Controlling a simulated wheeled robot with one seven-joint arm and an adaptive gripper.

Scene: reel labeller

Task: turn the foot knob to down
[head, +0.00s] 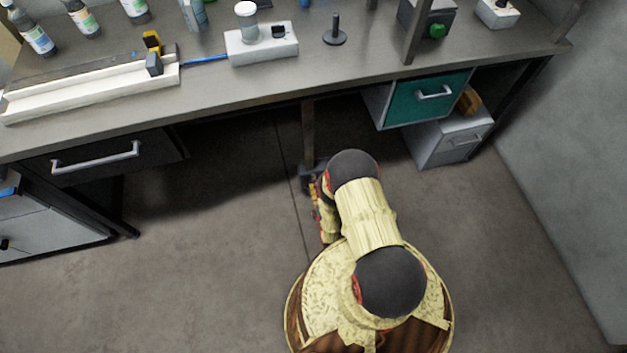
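A brown post (308,130) comes down from the bench's front edge. A dark block (307,177) sits at its lower end, near the floor. It may carry the foot knob, but no knob or its setting can be made out. My arm reaches down to the floor in front of the post. My gripper (316,192) is at the far end of the arm, close beside the dark block on its right. Its fingers are too small and too covered by the arm to tell open from shut, or whether they touch anything.
The grey workbench (240,86) spans the view above, with bottles, a white rail and small devices on it. A dark drawer (100,160) hangs at left, and a green drawer (420,98) and grey cabinet (453,138) at right. Floor is clear around my base.

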